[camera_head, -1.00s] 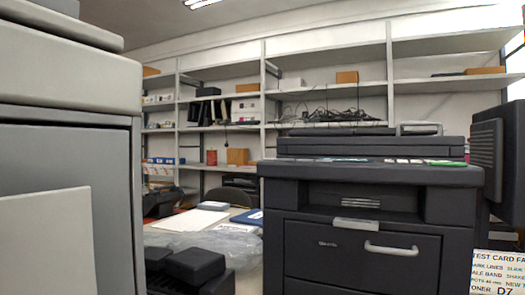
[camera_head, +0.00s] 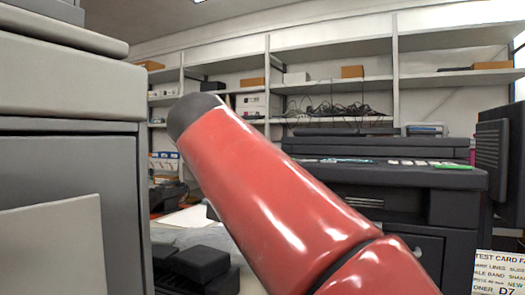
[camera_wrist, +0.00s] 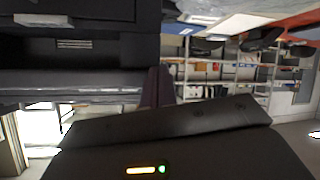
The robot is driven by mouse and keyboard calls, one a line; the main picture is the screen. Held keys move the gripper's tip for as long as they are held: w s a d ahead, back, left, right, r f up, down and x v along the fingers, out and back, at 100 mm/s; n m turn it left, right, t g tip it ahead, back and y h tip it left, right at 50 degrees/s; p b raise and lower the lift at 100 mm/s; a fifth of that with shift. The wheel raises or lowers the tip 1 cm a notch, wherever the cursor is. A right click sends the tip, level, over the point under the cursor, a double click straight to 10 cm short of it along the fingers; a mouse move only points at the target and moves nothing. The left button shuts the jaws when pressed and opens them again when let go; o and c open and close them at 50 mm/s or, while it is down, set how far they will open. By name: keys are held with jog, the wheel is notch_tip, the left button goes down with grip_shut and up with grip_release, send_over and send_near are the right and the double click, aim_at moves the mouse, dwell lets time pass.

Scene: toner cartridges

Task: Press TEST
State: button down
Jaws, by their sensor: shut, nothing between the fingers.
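The dark printer (camera_head: 450,205) stands at the right in the head view. Its top front edge has a row of small pale keys (camera_head: 405,162) and a green key (camera_head: 452,166); no lettering on them can be read, so I cannot tell which is TEST. The printer also shows upside down at the left of the wrist view (camera_wrist: 75,50). My gripper (camera_wrist: 158,80) is shut and empty in the wrist view, its fingers appearing beside the printer's edge. I cannot tell its distance from the keys. My red arm hides part of the printer front in the head view.
A large grey machine (camera_head: 70,200) fills the left side. A dark screen-like panel (camera_head: 492,150) stands beyond the printer at the right. A printed card (camera_head: 498,272) headed TEST CARD is at lower right. Shelves (camera_head: 330,87) line the back wall.

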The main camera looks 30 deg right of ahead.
notch_tip(320, 180, up, 12)
jog(key=w+d+m+h, duration=0.1)
jog(key=m+h, duration=0.2)
jog(key=m, duration=0.2)
jog(key=shift+w+d+f+h+p, duration=0.2)
jog(key=shift+w+h+p, duration=0.1)
jog(key=shift+h, duration=0.1)
jog(key=x, duration=0.9)
jog(key=shift+d+f+p, duration=0.1)
jog(key=shift+d+p, duration=0.1)
jog(key=shift+p, duration=0.2)
notch_tip(320, 180, down, 3)
jog(key=shift+w+d+r+b, duration=0.1)
jog(key=shift+w+b, duration=0.05)
jog(key=shift+b, duration=0.3)
jog(key=shift+f, duration=0.7)
